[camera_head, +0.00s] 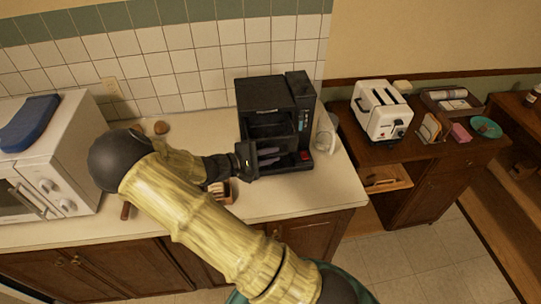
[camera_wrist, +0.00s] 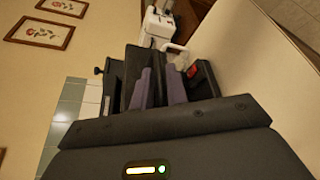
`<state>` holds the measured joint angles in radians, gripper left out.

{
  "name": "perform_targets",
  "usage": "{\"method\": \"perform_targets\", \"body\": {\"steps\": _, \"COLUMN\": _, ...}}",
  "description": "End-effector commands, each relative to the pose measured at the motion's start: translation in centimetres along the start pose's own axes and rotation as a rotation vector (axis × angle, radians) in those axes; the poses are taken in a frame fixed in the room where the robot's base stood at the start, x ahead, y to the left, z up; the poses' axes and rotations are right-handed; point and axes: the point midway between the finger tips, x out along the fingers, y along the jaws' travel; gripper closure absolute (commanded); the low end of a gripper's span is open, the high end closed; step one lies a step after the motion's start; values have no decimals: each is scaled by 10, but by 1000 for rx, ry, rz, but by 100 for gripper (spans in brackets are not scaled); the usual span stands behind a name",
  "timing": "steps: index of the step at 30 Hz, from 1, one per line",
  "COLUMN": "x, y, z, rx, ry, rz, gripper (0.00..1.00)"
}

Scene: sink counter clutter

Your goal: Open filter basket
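The black coffee machine (camera_head: 275,97) stands on the counter against the tiled wall. Its dark front part, seemingly the filter basket (camera_head: 268,130), is hard to tell from the housing. My gripper (camera_head: 279,156) is at the machine's front, low by its opening, with its two purple-grey fingers apart. In the wrist view, my gripper (camera_wrist: 158,82) points into the coffee machine (camera_wrist: 203,82), with dark machine parts behind and between the fingers. No held object is clear, and I cannot tell whether the fingers touch the basket.
A glass jug (camera_head: 326,137) stands right of the machine. A white microwave (camera_head: 50,165) is at the left. A small brown box (camera_head: 221,190) sits near my wrist on the counter (camera_head: 310,193). A white toaster (camera_head: 383,110) is on the wooden cabinet at right.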

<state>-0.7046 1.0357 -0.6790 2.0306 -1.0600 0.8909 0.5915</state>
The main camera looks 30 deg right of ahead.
Motion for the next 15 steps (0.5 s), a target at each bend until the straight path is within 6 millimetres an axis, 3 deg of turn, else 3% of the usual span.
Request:
{"method": "perform_targets", "body": {"steps": 10, "x": 1, "y": 0, "z": 1, "rx": 2, "ry": -4, "rz": -2, "gripper": 81}}
{"method": "perform_targets", "body": {"steps": 15, "x": -14, "y": -1, "z": -2, "rx": 4, "ry": 1, "rz": 0, "gripper": 81}}
